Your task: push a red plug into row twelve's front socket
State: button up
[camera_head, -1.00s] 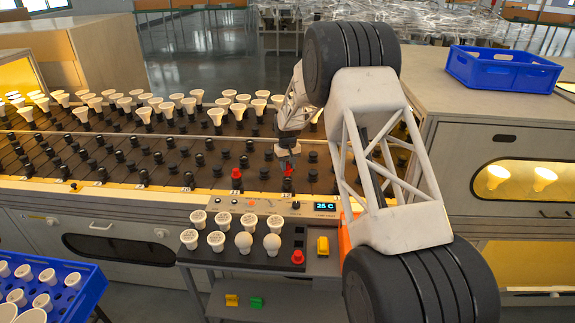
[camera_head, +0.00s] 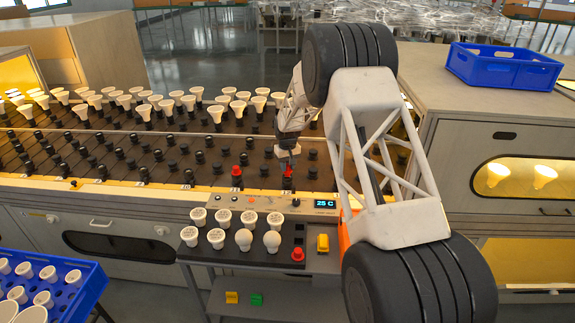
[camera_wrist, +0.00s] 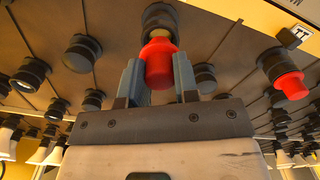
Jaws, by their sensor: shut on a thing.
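My gripper (camera_head: 288,158) is shut on a red plug (camera_head: 288,171) at the front edge of the socket board. In the wrist view the two grey fingers (camera_wrist: 158,85) hold the red plug (camera_wrist: 158,62) from both sides. The plug's far end meets a black front socket (camera_wrist: 160,18), which shows below the plug in the head view (camera_head: 288,184). I cannot tell how deep the plug sits. Another red plug (camera_head: 236,171) stands in a front socket to the left; it also shows in the wrist view (camera_wrist: 290,82). The row numbers are too small to read surely.
A controller (camera_head: 325,204) reading 25 C sits in front of the board. Bulbs fill the back rows. A blue crate (camera_head: 85,300) is at lower left.

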jog(key=shift+f, duration=1.2)
jog(key=o, duration=1)
jog(key=shift+r, duration=0.1)
jog(key=shift+r, duration=3.85)
